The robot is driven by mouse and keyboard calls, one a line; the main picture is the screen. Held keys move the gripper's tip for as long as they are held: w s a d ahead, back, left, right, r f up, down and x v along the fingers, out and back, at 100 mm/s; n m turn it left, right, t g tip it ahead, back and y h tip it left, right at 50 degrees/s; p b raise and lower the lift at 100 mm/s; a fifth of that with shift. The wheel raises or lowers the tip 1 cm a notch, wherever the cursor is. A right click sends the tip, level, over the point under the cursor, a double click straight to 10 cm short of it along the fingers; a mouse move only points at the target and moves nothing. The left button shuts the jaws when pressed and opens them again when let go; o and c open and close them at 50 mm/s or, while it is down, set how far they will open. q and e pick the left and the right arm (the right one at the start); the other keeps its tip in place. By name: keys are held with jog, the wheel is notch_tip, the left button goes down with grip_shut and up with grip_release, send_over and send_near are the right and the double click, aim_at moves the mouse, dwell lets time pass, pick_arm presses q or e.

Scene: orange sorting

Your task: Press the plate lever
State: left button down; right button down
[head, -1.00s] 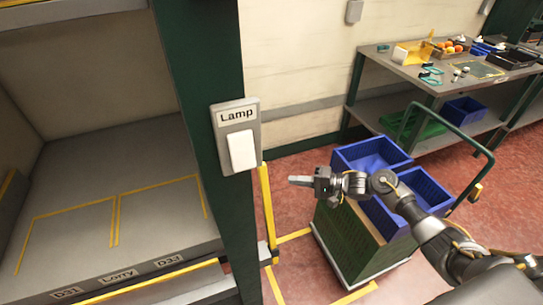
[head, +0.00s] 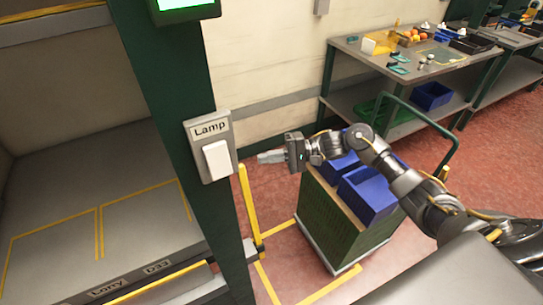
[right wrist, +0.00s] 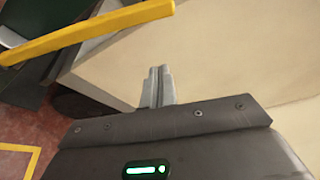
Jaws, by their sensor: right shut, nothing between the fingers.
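The wall plate (head: 207,130) labelled "Lamp" is fixed to a dark green post, with a white rocker lever (head: 217,160) on it. My right gripper (head: 262,157) is shut and empty, its fingers pointing left at the plate. In the head view its tips are a short way right of the lever, and no contact shows. In the right wrist view the shut fingers (right wrist: 157,82) are seen against a pale surface; the lever cannot be made out there. My left gripper is not in view.
A green post (head: 160,85) carries the plate, beside a grey shelf bay (head: 75,215) on the left. A yellow upright bar (head: 250,205) stands below the gripper. A cart with blue bins (head: 368,190) stands behind my right arm. A workbench (head: 350,48) is at the back right.

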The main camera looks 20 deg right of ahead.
jog(key=s+a+p, duration=0.2)
jog(key=a+p, duration=0.2)
jog(key=a, duration=0.2)
jog(key=shift+a+r, duration=0.15)
jog(key=shift+r, duration=0.1)
jog(key=shift+s, duration=0.1)
